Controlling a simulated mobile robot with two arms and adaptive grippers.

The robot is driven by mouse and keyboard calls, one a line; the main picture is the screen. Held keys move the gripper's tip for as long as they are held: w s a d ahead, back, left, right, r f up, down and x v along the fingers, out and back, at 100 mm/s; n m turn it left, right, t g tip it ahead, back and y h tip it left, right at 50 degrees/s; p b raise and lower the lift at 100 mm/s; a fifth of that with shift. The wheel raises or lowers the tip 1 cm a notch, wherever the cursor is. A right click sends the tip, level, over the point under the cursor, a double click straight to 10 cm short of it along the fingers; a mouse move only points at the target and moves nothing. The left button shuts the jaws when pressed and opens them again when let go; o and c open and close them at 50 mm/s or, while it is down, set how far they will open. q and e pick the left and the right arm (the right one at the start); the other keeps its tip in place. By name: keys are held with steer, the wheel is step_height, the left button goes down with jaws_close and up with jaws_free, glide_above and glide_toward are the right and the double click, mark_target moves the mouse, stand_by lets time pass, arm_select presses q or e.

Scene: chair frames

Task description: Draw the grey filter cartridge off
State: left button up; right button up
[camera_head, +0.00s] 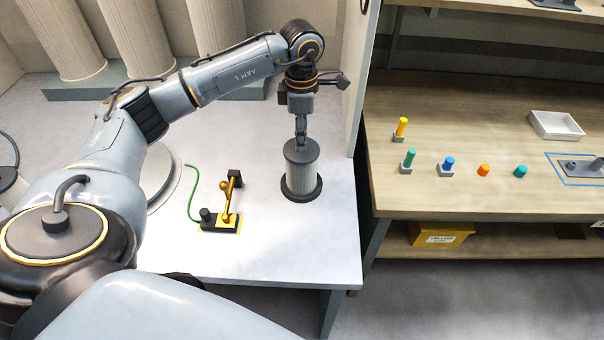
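The grey filter cartridge (300,171) is an upright cylinder with a dark cap. It stands in a dark round base (314,192) on the white table, near its right edge. My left gripper (301,139) points straight down over the cartridge, with its fingertips at the middle of the cap. The fingers look narrow from this side, and I cannot tell whether they are closed on the top of the cartridge. My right gripper is out of view.
A small fixture with a gold lever (227,203) and green cable stands left of the cartridge. A white upright panel (356,70) rises behind right. The wooden bench (450,195) holds several coloured pegs and a white tray (556,125). The white table's front is clear.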

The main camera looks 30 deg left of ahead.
arm_select(q)
jaws_close()
steer(key=shift+r, duration=0.35)
steer(key=shift+r+p, duration=1.75)
steer(key=shift+r, duration=0.85)
